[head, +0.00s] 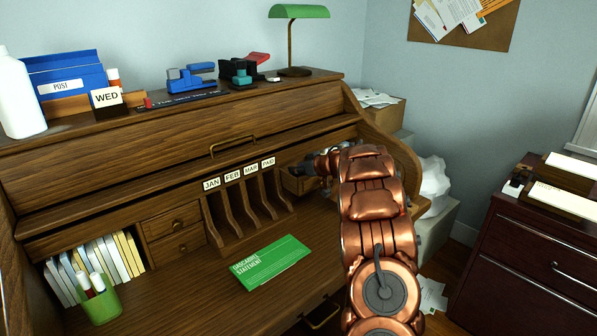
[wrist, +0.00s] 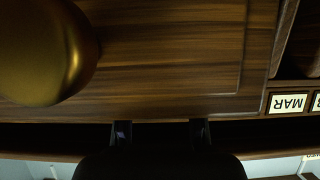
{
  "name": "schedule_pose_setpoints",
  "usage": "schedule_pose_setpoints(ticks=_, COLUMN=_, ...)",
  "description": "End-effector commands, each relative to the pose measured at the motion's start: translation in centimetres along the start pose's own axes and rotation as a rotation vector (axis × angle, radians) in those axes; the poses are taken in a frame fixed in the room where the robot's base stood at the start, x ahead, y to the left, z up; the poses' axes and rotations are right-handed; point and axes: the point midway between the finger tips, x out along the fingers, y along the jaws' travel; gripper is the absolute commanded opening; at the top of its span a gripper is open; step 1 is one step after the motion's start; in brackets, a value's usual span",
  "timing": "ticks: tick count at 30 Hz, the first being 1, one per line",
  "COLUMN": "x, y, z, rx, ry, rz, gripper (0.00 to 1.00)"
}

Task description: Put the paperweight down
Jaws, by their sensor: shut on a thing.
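My gripper (head: 325,166) is in the right part of the roll-top desk, just right of the labelled slots. My copper arm hides much of it in the head view. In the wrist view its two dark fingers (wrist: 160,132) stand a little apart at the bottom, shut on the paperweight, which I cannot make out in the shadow. A large rounded brass-coloured thing (wrist: 45,50) fills the upper left of the wrist view, apart from the fingers. I cannot tell what it is.
Labelled slots (head: 240,206) stand left of my gripper. A green statement paper (head: 268,262) lies on the desktop (head: 190,290), which has bare wood around it. A green cup with markers (head: 98,303) stands at the front left. A stapler (head: 190,77) and lamp (head: 298,12) are on top.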

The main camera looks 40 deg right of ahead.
Motion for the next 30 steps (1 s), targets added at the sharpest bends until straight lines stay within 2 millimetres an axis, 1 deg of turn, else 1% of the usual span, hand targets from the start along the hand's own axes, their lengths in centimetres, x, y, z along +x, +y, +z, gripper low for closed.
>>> schedule_pose_setpoints(ticks=2, x=0.3, y=-0.01, z=0.08, rx=-0.001, ry=0.002, rz=0.0, gripper=0.0)
schedule_pose_setpoints(ticks=13, x=0.37, y=-0.01, z=0.22, rx=0.0, ry=0.002, rz=-0.001, gripper=0.0)
schedule_pose_setpoints(ticks=14, x=0.4, y=0.0, z=0.31, rx=0.0, ry=0.001, rz=-0.001, gripper=0.38)
schedule_pose_setpoints(ticks=16, x=0.4, y=0.0, z=0.3, rx=-0.001, ry=0.002, rz=-0.001, gripper=0.45)
schedule_pose_setpoints(ticks=17, x=0.4, y=0.0, z=0.3, rx=-0.001, ry=0.002, rz=-0.001, gripper=0.46)
schedule_pose_setpoints(ticks=27, x=0.33, y=0.01, z=0.17, rx=-0.002, ry=0.002, rz=-0.001, gripper=0.46)
schedule_pose_setpoints(ticks=30, x=-0.26, y=0.02, z=0.05, rx=-0.001, ry=0.001, rz=0.0, gripper=0.46)
